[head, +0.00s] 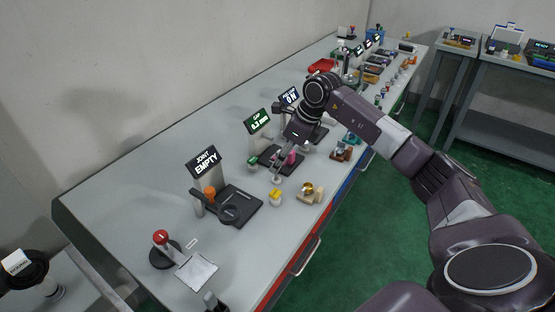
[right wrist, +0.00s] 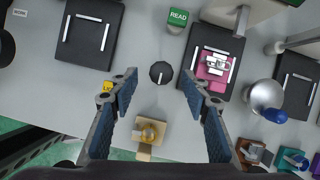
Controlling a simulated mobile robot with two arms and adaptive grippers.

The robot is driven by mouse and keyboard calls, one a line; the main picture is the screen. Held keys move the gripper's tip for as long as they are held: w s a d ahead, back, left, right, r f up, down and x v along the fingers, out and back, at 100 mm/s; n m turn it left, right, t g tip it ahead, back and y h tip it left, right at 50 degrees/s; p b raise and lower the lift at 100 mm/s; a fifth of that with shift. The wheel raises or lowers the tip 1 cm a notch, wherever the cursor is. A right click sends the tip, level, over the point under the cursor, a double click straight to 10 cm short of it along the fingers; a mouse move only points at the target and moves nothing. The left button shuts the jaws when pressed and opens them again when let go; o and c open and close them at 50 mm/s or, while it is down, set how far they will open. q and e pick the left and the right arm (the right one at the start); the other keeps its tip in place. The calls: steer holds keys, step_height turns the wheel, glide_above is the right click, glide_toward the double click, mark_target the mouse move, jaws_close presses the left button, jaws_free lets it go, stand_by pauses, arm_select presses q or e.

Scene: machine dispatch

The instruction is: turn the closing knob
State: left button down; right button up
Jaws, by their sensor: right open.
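A small round black knob (right wrist: 161,72) with a white pointer line stands on the grey bench. It lies midway between the fingertips of my right gripper (right wrist: 158,78) in the right wrist view, which is open with clear space on both sides. No label naming it as the closing knob is readable. In the head view my right gripper (head: 278,172) hangs over the bench and the knob is hard to make out there. The display (head: 258,124) behind reads GAP 0.2 mm. A pink block (right wrist: 212,68) sits on the black station plate to the right. My left gripper is not in view.
A yellow block (right wrist: 107,87) and a green READ button (right wrist: 178,18) stand close to the knob. A gold knob on a tan base (head: 308,190) is near the front edge.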

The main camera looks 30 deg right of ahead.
steer(key=shift+x, duration=1.15)
steer(key=shift+w+f, duration=0.1)
steer(key=shift+w, duration=0.1)
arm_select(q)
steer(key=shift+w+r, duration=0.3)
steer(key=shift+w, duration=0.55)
arm_select(e)
steer(key=c, duration=1.2)
steer(key=shift+o, duration=0.2)
